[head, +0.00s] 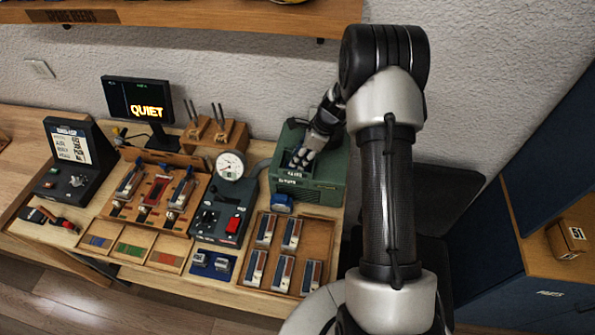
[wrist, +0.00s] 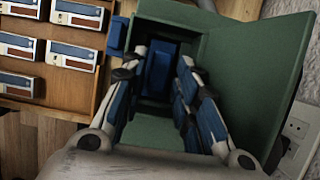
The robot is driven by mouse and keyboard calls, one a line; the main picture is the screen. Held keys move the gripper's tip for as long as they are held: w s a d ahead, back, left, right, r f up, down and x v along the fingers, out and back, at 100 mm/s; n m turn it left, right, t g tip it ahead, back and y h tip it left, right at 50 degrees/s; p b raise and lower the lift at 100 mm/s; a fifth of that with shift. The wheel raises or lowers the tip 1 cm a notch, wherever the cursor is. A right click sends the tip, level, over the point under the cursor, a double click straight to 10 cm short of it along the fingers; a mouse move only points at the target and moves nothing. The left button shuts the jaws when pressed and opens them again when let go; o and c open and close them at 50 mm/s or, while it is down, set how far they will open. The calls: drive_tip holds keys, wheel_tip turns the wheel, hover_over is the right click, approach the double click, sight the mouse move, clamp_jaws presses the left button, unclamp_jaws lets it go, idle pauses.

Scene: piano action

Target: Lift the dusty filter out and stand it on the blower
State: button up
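The green blower box (head: 312,192) stands at the back right of the bench, and its green wall fills much of the wrist view (wrist: 250,65). A dark opening shows in it, with an upright blue piece (wrist: 160,72) inside that looks like the filter; I cannot make out dust on it. My gripper (head: 300,157) is over the top of the blower, pointing down. In the wrist view my gripper (wrist: 168,85) has its two fingers spread, one on each side of the blue piece, with gaps visible. The lower part of the piece is hidden.
A small blue block (head: 282,203) sits at the blower's front. A wooden tray (head: 268,279) of several reed blocks lies before it. A round gauge (head: 231,165) and a black device (head: 219,217) stand left. The wall is close behind.

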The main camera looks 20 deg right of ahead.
drive_tip(key=shift+w+a+f, duration=0.15)
drive_tip(key=shift+a+f, duration=0.05)
drive_tip(key=shift+f, duration=0.35)
drive_tip(key=shift+c, duration=0.3)
drive_tip(key=c, duration=0.6)
drive_tip(key=shift+r, duration=0.1)
